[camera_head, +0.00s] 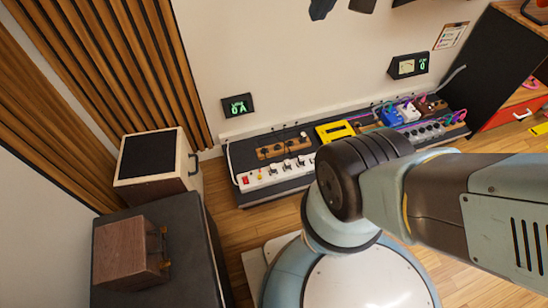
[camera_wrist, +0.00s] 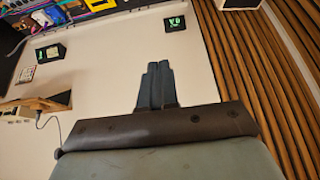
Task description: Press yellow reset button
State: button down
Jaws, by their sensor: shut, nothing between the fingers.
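A white strip (camera_head: 275,172) with a red switch (camera_head: 245,180) and several small dark knobs or switches lies at the left of the long dark pedalboard (camera_head: 290,192) on the floor by the wall. A yellow box (camera_head: 334,131) sits farther right on the board. I cannot make out a separate yellow reset button for certain. In the wrist view, my gripper (camera_wrist: 158,68) is shut and empty, with the pale wall behind its fingers. The pedalboard's colourful pedals show at the top left there.
Two small displays (camera_head: 238,105) (camera_head: 408,65) are on the wall above the board. A speaker (camera_head: 156,160) and a dark cabinet with a wooden box (camera_head: 132,252) stand at left. A dark cabinet with a red drawer (camera_head: 512,113) is at right. Some wooden floor is clear before the board.

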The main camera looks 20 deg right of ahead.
dwell(0.4)
jog(key=w+a+f+m+g+y, duration=0.2)
jog(key=w+a+f+m, duration=0.3)
jog(key=w, duration=0.6)
jog(key=w+a+f+m+g+y, duration=0.1)
jog(key=w+f+m+g+y, duration=0.15)
jog(key=w+f, duration=0.6)
jog(key=w+f+m+y, duration=0.4)
jog(key=w+f+m, duration=0.4)
jog(key=w+f, duration=1.05)
notch_tip(320, 180, down, 26)
jog(key=f+m+t, duration=0.1)
jog(key=m+t, duration=0.1)
jog(key=m, duration=0.6)
jog(key=s+f+m, duration=0.4)
jog(key=s+f, duration=0.1)
jog(key=f, duration=0.8)
jog(key=s+f+m, duration=0.4)
jog(key=s+f, duration=0.1)
jog(key=f, duration=0.7)
jog(key=shift+s+f+t, duration=0.35)
jog(key=shift+s, duration=0.05)
